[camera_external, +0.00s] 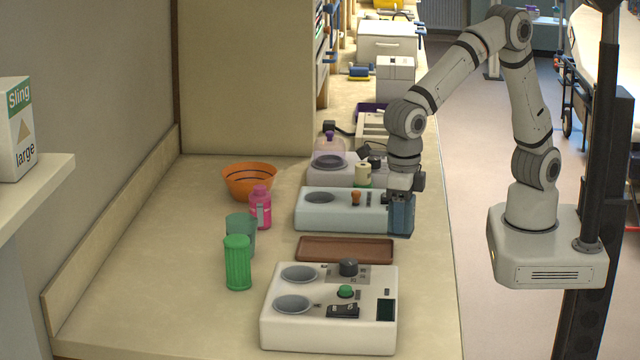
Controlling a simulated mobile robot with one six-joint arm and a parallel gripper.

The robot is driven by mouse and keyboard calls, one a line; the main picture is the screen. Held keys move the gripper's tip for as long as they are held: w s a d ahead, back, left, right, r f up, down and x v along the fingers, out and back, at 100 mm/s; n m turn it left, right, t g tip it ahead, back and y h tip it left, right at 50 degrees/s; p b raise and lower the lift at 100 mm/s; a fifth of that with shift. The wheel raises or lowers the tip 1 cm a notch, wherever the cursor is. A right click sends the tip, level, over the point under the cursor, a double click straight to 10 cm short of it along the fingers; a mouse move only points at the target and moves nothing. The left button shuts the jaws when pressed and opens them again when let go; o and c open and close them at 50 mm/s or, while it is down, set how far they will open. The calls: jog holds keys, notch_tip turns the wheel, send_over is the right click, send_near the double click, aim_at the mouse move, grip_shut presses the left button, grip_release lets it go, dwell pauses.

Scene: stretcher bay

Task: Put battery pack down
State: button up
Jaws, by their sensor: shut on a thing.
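A blue block, which looks like the battery pack (401,220), is in my gripper (401,196), pointing down over the right side of the counter. My gripper is shut on its upper part. The pack is upright, at the right end of a pale blue-grey device (335,222). I cannot tell whether its bottom touches the counter or whether it touches the device.
A brown tray (346,250) lies just in front. A white device with round pans (275,335) stands nearest. A green ribbed cup (237,264), a teal cup (245,225), a pink bottle (260,206) and an orange bowl (250,181) stand left. The counter's left front (150,290) is clear.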

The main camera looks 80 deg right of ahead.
jog(key=w+d+m+b, duration=0.2)
jog(key=w+d+m, duration=1.1)
jog(key=w+m, duration=0.3)
jog(key=f, duration=0.4)
jog(key=f+p, duration=0.1)
jog(key=f, duration=0.4)
jog(key=shift+s+a+f, duration=0.1)
jog(key=shift+s+f, duration=0.1)
jog(key=shift+f, duration=0.2)
jog(key=o, duration=1.3)
